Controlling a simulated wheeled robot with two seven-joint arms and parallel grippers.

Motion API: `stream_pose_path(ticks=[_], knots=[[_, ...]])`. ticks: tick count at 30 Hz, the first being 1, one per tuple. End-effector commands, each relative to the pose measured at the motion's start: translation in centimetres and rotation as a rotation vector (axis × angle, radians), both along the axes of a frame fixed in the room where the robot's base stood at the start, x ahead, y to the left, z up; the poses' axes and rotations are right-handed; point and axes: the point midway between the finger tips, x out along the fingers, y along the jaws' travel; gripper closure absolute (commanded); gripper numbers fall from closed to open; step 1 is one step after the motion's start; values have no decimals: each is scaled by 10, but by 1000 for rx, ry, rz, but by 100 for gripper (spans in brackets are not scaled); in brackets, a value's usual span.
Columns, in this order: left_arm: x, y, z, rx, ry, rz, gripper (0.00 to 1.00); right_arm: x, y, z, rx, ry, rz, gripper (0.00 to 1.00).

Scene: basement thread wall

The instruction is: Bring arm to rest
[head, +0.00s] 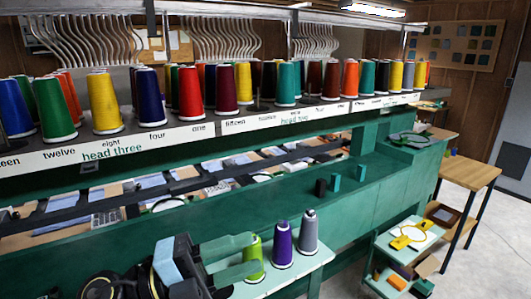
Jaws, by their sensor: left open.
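My left gripper (248,254) is at the bottom centre of the head view, its arm coming in from the lower left. Its two green fingers are apart, one above the other in the picture, pointing right. A lime-green thread cone (255,258) stands upright at the fingertips, partly hidden by them. I cannot tell whether the fingers touch it. A purple cone (282,246) and a grey cone (308,233) stand upright to its right on a pale shelf (318,258). My right gripper is not in view.
A long rack (190,136) of several coloured cones runs across above a green machine bench (385,190). At right are a small cart (408,246) with a yellow-handled item and a wooden table (462,172). Open floor (490,255) lies at the lower right.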

Motion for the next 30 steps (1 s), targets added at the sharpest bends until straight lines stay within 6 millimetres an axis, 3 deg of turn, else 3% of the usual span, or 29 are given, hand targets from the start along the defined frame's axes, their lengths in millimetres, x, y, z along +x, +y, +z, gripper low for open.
stream_pose_path(ticks=[4,8,11,15,20,24,30], knots=[[21,30,22,-321,154,232,60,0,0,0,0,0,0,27],[42,72,12,-533,337,471,60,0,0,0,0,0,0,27],[52,107,-15,-652,509,667,60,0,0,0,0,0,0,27],[48,151,-76,-741,790,944,60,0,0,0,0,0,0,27],[11,183,-161,-732,1160,1234,60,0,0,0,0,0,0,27],[-42,192,-222,-643,1466,1414,60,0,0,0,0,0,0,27],[-114,188,-270,-476,1797,1549,60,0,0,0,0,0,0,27]])
